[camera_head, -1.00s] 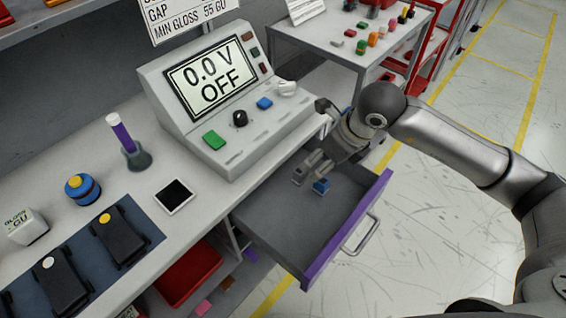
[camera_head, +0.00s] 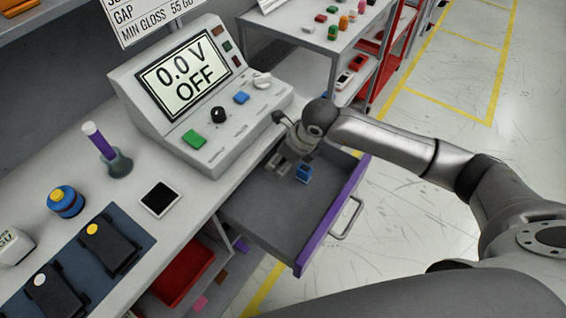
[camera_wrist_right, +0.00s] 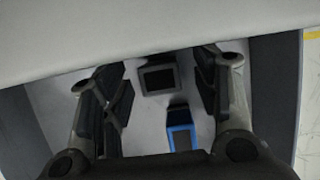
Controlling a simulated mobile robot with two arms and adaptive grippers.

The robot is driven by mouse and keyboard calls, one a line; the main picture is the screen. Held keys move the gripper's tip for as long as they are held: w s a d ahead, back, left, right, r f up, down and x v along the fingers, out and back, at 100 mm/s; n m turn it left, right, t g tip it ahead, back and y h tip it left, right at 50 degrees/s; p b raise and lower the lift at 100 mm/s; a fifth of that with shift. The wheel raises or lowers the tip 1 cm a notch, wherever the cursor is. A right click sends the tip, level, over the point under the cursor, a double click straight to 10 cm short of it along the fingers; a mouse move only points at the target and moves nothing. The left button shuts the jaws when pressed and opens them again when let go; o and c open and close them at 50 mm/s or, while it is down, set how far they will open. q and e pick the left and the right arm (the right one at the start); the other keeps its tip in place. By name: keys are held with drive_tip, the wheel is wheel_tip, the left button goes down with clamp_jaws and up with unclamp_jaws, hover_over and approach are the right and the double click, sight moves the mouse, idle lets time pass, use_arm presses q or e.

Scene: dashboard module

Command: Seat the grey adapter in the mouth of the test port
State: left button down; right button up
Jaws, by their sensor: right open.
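My right gripper (camera_head: 284,167) is inside the open drawer, near its bench end. The right wrist view shows its fingers (camera_wrist_right: 163,88) spread apart, with nothing gripped. A small dark grey square piece (camera_wrist_right: 158,78), which looks like the grey adapter, lies on the drawer floor between the fingertips. In the head view I cannot clearly separate it from the gripper. A small blue piece with a dark part (camera_head: 304,173) lies beside the gripper; it also shows in the wrist view (camera_wrist_right: 181,138). I cannot make out the test port. My left gripper is not in view.
The drawer (camera_head: 262,218) has a purple front (camera_head: 331,222) and low walls around the gripper. The console (camera_head: 200,100) reading "0.0 V OFF" stands above on the bench. A side table (camera_head: 290,30) holds several small parts.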

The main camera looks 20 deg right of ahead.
drive_tip(key=shift+a+f, duration=0.1)
drive_tip(key=shift+f, duration=0.1)
drive_tip(key=c, duration=1.1)
